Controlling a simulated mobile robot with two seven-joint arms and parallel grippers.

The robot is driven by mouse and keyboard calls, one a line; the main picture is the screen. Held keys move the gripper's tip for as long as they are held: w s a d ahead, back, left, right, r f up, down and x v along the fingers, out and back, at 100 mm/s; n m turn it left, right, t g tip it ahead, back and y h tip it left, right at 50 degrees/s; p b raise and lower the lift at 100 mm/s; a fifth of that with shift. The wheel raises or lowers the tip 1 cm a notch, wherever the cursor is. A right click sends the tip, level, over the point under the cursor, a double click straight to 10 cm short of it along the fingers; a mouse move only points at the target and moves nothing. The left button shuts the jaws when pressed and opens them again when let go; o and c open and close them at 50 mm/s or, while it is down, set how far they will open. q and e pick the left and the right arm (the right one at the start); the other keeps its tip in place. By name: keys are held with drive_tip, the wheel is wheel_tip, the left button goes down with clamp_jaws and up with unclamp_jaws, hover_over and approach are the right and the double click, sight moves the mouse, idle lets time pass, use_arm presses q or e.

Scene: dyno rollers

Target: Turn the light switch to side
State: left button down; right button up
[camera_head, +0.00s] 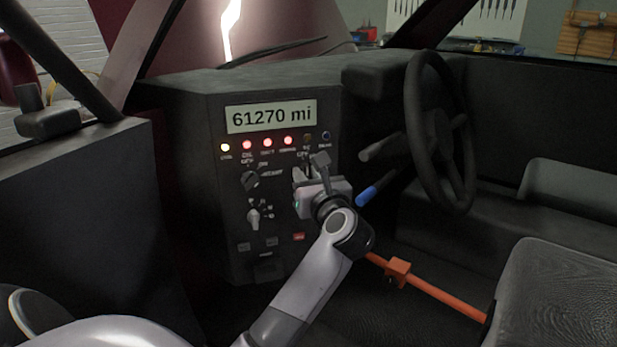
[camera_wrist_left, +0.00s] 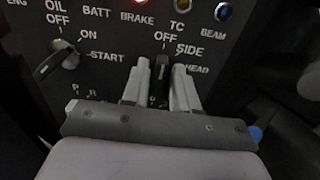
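The light switch (camera_wrist_left: 159,77) is a black knob on the dashboard panel, under the labels OFF, SIDE and HEAD. In the left wrist view it stands roughly upright below OFF. My left gripper (camera_head: 309,170) is at the right part of the panel. In the left wrist view its two grey fingers (camera_wrist_left: 160,88) stand on either side of the knob. I cannot tell whether both fingers touch it. In the head view the gripper hides most of the switch. My right gripper is not in view.
The ignition switch (camera_wrist_left: 62,58), marked OFF, ON and START, is left of my fingers. Another knob (camera_head: 254,215) sits lower on the panel. The steering wheel (camera_head: 438,135) and a blue-tipped lever (camera_head: 368,195) are to the right. An orange bar (camera_head: 430,285) crosses below.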

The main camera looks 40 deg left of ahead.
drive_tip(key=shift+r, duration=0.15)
use_arm(q)
drive_tip(key=shift+r+m+p, duration=0.1)
drive_tip(key=shift+m+p, duration=0.2)
drive_tip(key=shift+p, duration=0.35)
drive_tip(key=shift+m+p, duration=0.3)
drive_tip(key=shift+p, duration=0.15)
drive_tip(key=shift+r+m+p, duration=0.1)
drive_tip(key=shift+m+p, duration=0.3)
drive_tip(key=shift+p, duration=0.05)
drive_tip(key=m+p, duration=0.3)
drive_tip(key=p, duration=0.1)
drive_tip(key=shift+d+m+p, duration=0.1)
drive_tip(key=shift+m+p, duration=0.2)
drive_tip(key=shift+p, duration=0.1)
drive_tip(key=shift+w+f+m+p, duration=0.1)
drive_tip(key=shift+f+m+p, duration=0.1)
drive_tip(key=shift+m+p, duration=0.65)
drive_tip(key=shift+m, duration=0.25)
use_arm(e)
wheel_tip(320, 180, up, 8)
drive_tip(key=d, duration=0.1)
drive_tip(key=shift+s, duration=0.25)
use_arm(q)
drive_tip(key=shift+f+p, duration=0.15)
drive_tip(key=shift+p, duration=0.15)
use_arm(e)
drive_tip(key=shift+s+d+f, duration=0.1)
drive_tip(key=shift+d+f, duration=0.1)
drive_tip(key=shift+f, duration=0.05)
